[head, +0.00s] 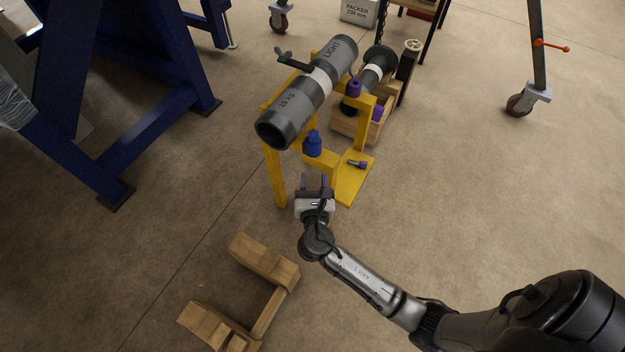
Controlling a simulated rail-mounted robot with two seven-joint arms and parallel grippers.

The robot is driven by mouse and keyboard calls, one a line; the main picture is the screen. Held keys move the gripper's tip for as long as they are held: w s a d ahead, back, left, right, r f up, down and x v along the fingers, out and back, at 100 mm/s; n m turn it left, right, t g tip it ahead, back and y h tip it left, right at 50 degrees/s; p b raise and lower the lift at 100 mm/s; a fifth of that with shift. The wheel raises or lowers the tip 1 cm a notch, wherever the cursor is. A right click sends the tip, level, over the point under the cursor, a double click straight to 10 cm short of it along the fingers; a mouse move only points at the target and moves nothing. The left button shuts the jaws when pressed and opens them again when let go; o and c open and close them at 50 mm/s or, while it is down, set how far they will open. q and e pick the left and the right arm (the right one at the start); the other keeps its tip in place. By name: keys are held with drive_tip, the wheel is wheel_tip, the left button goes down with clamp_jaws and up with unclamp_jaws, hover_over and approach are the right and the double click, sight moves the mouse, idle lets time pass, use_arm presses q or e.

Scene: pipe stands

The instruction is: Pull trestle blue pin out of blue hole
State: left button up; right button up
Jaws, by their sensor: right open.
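A yellow trestle (277,175) stands in the middle and bears a grey pipe (300,95) marked "LIGHT" and "15 kg". The trestle's blue pin (313,142) shows as a blue knob at the trestle's near side, below the pipe. The blue hole itself is hidden; I cannot tell how deep the pin sits. My right gripper (314,183) is open and empty, its fingers pointing away from me toward the trestle. It appears just short of the blue pin, apart from it. My left gripper is not in view.
A purple pin (354,89) tops a yellow post. A small purple-and-grey pin (358,164) lies on the yellow shelf. A wooden crate (345,127) stands behind. A wooden cradle (268,262) lies on the near floor. A blue frame (150,140) stands left.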

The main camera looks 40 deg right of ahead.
sight(314, 139)
drive_tip(key=shift+n, duration=0.3)
drive_tip(key=b+x, duration=0.5)
drive_tip(key=x, duration=0.7)
drive_tip(key=shift+s+d+f, duration=0.1)
drive_tip(key=shift+d+f, duration=0.05)
drive_tip(key=shift+b+x, duration=0.55)
drive_tip(key=shift+x, duration=0.4)
drive_tip(key=shift+c, duration=0.3)
drive_tip(key=c, duration=0.6)
drive_tip(key=shift+c, duration=0.2)
drive_tip(key=shift+r+p, duration=0.5)
drive_tip(key=shift+p, duration=0.1)
drive_tip(key=shift+r+p, duration=0.4)
drive_tip(key=shift+p, duration=0.2)
